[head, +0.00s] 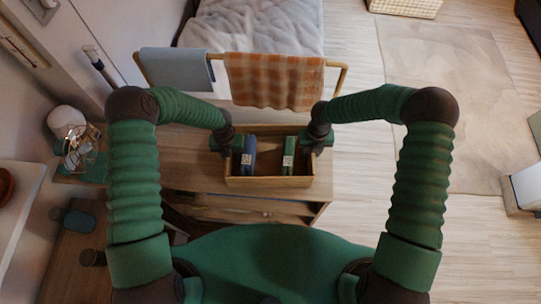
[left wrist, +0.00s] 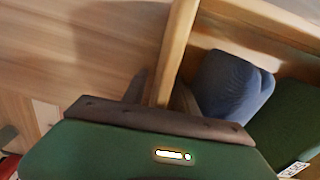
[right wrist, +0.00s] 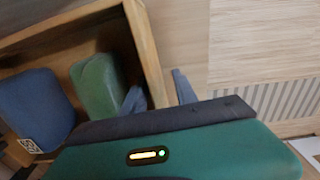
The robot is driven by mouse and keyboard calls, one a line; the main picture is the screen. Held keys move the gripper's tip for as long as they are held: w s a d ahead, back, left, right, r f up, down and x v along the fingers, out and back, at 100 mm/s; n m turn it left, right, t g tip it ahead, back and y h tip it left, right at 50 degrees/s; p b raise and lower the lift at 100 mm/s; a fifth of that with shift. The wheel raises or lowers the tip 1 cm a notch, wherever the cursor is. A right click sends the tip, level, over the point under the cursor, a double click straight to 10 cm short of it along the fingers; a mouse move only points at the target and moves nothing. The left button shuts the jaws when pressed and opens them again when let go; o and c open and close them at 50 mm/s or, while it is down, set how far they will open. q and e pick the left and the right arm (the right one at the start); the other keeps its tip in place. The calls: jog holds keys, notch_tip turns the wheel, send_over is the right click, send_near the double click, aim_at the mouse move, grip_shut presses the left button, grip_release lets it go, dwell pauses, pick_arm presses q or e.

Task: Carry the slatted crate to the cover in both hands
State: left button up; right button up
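The wooden crate (head: 269,182) is at the dresser top in the head view, with a blue rolled item (head: 249,160) and a green rolled item (head: 288,157) inside. My left gripper (head: 222,143) is at its left end wall, which also shows in the left wrist view (left wrist: 178,50). My right gripper (head: 318,140) is at its right end wall, seen in the right wrist view (right wrist: 147,55). Each gripper's fingers straddle a wall closely and look shut on it. Whether the crate touches the dresser top is unclear. A pale grey cover (head: 255,25) lies on the bed behind.
A wooden rail (head: 333,64) with a checked orange cloth (head: 275,78) and a blue-grey cloth (head: 176,74) stands between crate and bed. A white round lamp (head: 66,120) and wire object (head: 78,150) are at left. Open floor and a pale rug (head: 440,90) lie to the right.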

pick_arm(q)
jog(key=shift+c, duration=1)
pick_arm(e)
jog(key=shift+c, duration=1)
pick_arm(q)
jog(key=shift+a, duration=0.3)
grip_shut()
pick_arm(e)
jog(key=shift+a, duration=0.3)
grip_shut()
pick_arm(q)
jog(key=shift+d, duration=0.1)
pick_arm(e)
jog(key=shift+d+r, duration=0.1)
jog(key=shift+d, duration=0.05)
